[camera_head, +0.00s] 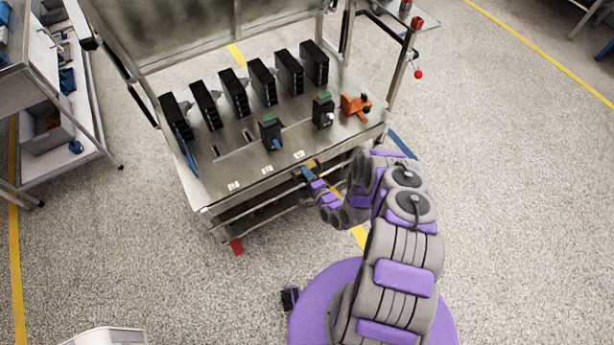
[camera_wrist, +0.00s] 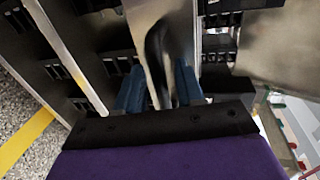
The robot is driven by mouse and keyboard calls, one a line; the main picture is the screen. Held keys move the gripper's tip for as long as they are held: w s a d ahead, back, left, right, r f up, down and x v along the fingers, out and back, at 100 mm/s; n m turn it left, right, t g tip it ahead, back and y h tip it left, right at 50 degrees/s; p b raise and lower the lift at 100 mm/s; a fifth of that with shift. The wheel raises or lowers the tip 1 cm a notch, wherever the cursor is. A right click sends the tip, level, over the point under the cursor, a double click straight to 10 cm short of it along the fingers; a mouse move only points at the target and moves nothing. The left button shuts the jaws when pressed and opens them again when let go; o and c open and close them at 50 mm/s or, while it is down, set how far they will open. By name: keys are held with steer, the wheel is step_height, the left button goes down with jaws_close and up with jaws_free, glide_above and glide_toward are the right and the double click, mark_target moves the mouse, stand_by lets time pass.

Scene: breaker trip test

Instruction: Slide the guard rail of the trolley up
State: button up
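The trolley has a steel top (camera_head: 240,158) with rows of black devices. A thin metal bar that looks like its guard rail (camera_head: 260,205) runs along the front, just below the top's edge. My gripper (camera_head: 308,174) is at this front edge, right of the middle, close to the rail. In the wrist view my gripper's two blue fingers (camera_wrist: 158,92) stand apart. A shiny metal strip (camera_wrist: 150,25) with a dark curved reflection shows between and beyond them. I cannot tell whether the fingers touch the rail.
Several black breakers (camera_head: 262,82) stand on the trolley top, with an orange device (camera_head: 355,106) at its right. A clear panel (camera_head: 200,30) rises at the back. A shelf unit (camera_head: 60,110) stands at the left. The floor right of the trolley is clear.

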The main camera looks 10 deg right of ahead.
jaws_close()
steer(key=shift+s+f, duration=0.1)
stand_by(0.3)
step_height(320, 180, up, 6)
steer(key=p, duration=0.4)
steer(key=shift+r+p, duration=0.25)
steer(key=shift+p, duration=0.05)
jaws_free()
